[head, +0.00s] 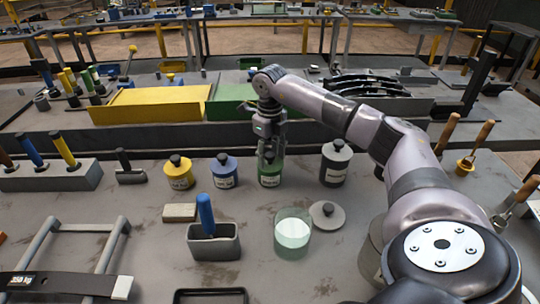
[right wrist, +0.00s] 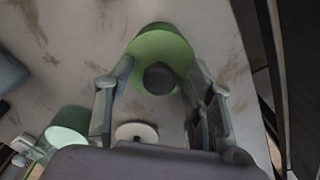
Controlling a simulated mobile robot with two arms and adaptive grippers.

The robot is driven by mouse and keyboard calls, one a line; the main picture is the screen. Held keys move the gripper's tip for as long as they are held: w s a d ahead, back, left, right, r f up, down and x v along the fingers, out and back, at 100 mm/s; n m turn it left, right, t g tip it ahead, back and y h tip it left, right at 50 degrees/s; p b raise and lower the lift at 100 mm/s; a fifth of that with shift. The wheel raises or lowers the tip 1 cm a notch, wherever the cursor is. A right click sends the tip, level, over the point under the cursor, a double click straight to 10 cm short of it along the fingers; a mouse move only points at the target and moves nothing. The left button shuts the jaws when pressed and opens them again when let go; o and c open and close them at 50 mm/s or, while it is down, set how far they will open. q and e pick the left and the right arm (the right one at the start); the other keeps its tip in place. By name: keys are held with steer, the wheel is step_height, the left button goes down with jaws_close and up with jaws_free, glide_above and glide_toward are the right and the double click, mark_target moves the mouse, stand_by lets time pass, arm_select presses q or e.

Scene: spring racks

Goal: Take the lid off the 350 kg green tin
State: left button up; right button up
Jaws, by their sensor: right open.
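The green tin (head: 270,181) stands upright on the bench, between the blue tin and the dark grey tin. Its label is too small to read. In the right wrist view its round green lid (right wrist: 158,46) with a dark knob (right wrist: 160,78) shows between the fingers. My right gripper (head: 269,158) points down over this tin, its fingers apart on either side of the knob. I see no contact with the knob. The lid appears to sit on the tin. My left gripper is not in view.
A blue tin (head: 223,173) and a yellow tin (head: 179,175) stand to the left, a dark grey tin (head: 335,165) to the right. In front are a pale green glass jar (head: 292,240), a loose grey lid (head: 327,215) and a grey box (head: 214,245) with a blue-handled tool.

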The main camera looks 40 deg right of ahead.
steer(key=shift+f, duration=0.1)
jaws_close()
stand_by(0.6)
